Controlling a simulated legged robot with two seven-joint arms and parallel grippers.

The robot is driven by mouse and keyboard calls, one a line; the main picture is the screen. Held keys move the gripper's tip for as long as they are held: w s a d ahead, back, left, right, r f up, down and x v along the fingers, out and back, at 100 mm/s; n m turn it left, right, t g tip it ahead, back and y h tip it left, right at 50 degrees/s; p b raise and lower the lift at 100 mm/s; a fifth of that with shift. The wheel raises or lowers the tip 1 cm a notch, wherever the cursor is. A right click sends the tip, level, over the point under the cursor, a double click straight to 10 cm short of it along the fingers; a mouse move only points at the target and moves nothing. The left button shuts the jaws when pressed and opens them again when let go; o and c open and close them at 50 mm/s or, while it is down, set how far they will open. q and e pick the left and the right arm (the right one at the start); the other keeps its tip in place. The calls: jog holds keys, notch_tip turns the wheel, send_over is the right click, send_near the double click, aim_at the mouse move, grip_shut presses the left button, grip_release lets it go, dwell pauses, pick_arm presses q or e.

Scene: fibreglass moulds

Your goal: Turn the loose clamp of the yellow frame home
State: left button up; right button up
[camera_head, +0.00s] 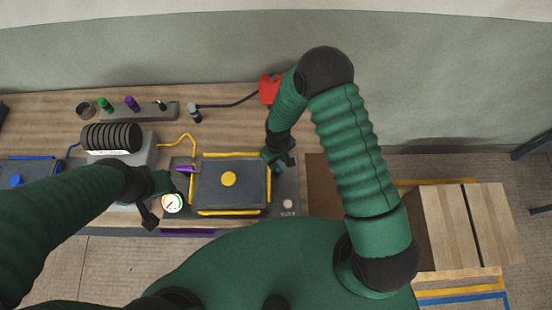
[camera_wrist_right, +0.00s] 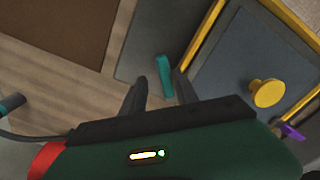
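The yellow frame (camera_head: 229,212) lies around a dark mould plate with a yellow knob (camera_head: 228,179) on the bench. A purple clamp (camera_head: 185,169) is at its left side; it also shows in the right wrist view (camera_wrist_right: 291,131). A teal clamp handle (camera_wrist_right: 164,77) is beside the frame's opposite edge. My right gripper (camera_head: 283,158) is over this side; in the right wrist view its two dark fingers (camera_wrist_right: 158,88) stand apart with the teal handle between them, a gap showing at the left finger. My left gripper (camera_head: 156,203) is near a round gauge; its finger opening is unclear.
The gauge (camera_head: 172,203) sits left of the frame. A grey unit with a black ribbed coil (camera_head: 110,137), a blue frame (camera_head: 58,160) and a rack of coloured tools (camera_head: 140,110) are further left. A red object (camera_head: 268,88) with a cable lies behind. A brown panel (camera_head: 324,195) is at the right.

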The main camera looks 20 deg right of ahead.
jog(key=shift+s+d, duration=0.2)
jog(key=shift+s, duration=0.15)
jog(key=shift+a, duration=0.45)
jog(key=shift+c, duration=0.7)
jog(key=shift+w+a+f, duration=0.1)
jog(key=shift+w+a, duration=0.2)
jog(key=shift+a, duration=0.3)
grip_shut()
jog(key=shift+s+d, duration=0.15)
jog(key=shift+d, duration=0.5)
jog(key=shift+a, duration=0.25)
jog(key=shift+a+n, duration=0.15)
jog(key=shift+n, duration=0.35)
jog(key=shift+s+d+f+n+b, duration=0.1)
jog(key=shift+d+n+b, duration=0.1)
jog(key=shift+n+b, duration=0.6)
jog(key=n, duration=0.3)
jog(key=shift+s+a+n, duration=0.1)
jog(key=shift+a+n, duration=0.1)
jog(key=shift+n, duration=0.2)
pick_arm(q)
jog(key=shift+s+a+f, duration=0.15)
jog(key=shift+a+f, duration=0.05)
jog(key=shift+f, duration=0.3)
jog(key=shift+s+a+f, duration=0.15)
jog(key=shift+a+f, duration=0.05)
jog(key=shift+f, duration=0.3)
pick_arm(e)
jog(key=shift+n, duration=1.5)
